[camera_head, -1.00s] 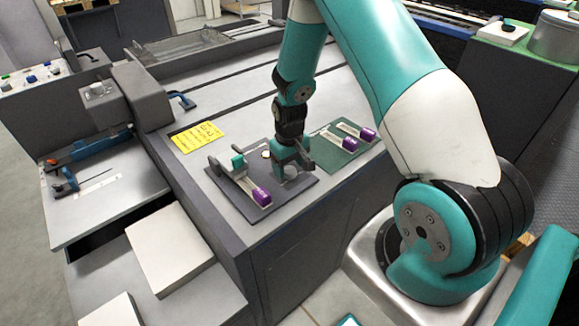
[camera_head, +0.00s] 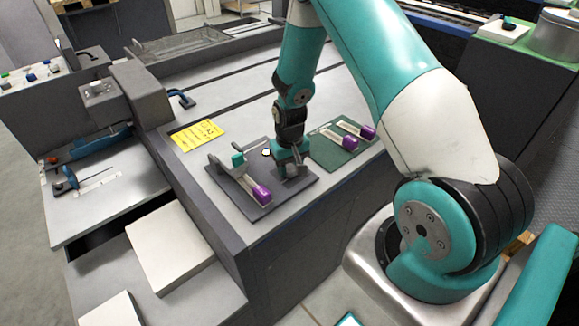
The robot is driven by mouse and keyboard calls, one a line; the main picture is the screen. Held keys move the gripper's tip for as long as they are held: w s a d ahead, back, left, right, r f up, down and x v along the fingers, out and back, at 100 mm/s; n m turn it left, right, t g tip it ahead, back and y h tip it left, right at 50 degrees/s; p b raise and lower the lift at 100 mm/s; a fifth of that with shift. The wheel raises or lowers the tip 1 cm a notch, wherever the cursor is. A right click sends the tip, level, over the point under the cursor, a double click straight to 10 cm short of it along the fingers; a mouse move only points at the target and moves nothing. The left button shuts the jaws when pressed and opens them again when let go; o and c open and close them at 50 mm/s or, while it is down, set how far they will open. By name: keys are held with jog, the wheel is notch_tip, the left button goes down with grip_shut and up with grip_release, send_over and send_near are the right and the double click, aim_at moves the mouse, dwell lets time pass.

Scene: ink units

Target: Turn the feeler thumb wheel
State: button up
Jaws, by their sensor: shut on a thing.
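My gripper (camera_head: 292,173) points down at the right half of a dark grey plate (camera_head: 238,213) on the machine's top. It is shut on a small round part there, which I take to be the feeler thumb wheel. The fingers and wrist hide nearly all of the wheel, so its angle cannot be told. Left of my gripper, the same plate carries a pale bar with a purple end block (camera_head: 261,195) and a small teal block (camera_head: 238,159). A small pale disc (camera_head: 266,153) lies just behind my gripper.
A green plate (camera_head: 331,160) with purple-ended pale bars is close to the right of my gripper. A yellow note (camera_head: 198,135) lies behind the grey plate. A grey block (camera_head: 142,92) stands at the left edge of the machine top. The machine top behind is mostly clear.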

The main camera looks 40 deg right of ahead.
aim_at(290, 168)
jog(key=shift+m, duration=1.1)
jog(key=o, duration=0.9)
jog(key=shift+o, duration=0.2)
notch_tip(290, 168, up, 18)
jog(key=b, duration=0.1)
jog(key=shift+f, duration=0.25)
